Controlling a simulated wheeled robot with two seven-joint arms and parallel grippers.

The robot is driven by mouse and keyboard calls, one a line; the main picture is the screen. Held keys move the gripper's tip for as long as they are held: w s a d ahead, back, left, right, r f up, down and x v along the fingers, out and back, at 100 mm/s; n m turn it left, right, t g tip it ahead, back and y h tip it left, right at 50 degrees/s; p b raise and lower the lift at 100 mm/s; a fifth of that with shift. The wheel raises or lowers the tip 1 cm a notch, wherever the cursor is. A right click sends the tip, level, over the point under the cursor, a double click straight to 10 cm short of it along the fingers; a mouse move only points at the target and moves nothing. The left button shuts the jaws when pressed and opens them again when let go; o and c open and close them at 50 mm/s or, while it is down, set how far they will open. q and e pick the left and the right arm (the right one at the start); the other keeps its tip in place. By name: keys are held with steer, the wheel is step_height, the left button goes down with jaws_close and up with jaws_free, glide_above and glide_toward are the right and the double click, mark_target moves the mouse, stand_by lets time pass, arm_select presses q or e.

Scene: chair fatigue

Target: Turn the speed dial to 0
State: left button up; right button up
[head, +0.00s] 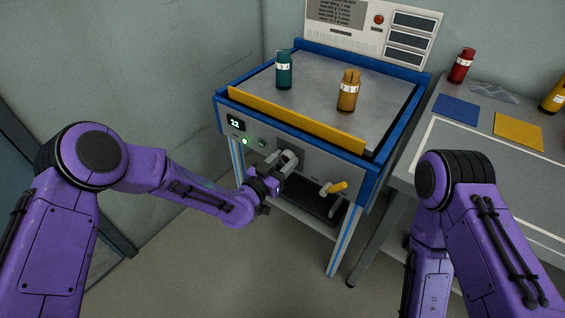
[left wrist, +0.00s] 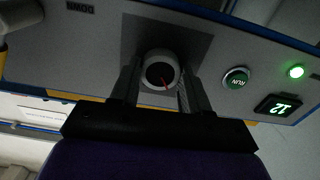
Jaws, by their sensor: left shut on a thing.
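The speed dial (left wrist: 160,69) is a round light-grey knob with a dark face and a red pointer mark, on the front panel of the blue-framed machine. My left gripper (head: 284,166) is at the panel; in the left wrist view its two fingers (left wrist: 160,88) stand on either side of the dial, shut on it.
A green RUN button (left wrist: 236,77) and a lit green lamp (left wrist: 296,71) sit beside the dial. A yellow-handled lever (head: 336,188) projects from the panel. A teal bottle (head: 284,72) and an amber bottle (head: 348,94) stand on the machine's top. A side table (head: 440,150) is at the right.

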arm_select(q)
steer(key=n+b, duration=0.1)
steer(key=n, duration=0.3)
steer(key=shift+a+f, duration=0.1)
steer(key=shift+n+b, duration=0.35)
steer(key=shift+n, duration=1.45)
steer(key=o, duration=1.1)
steer(key=shift+c, duration=0.2)
steer(key=v, duration=1)
steer(key=shift+s+a, duration=0.15)
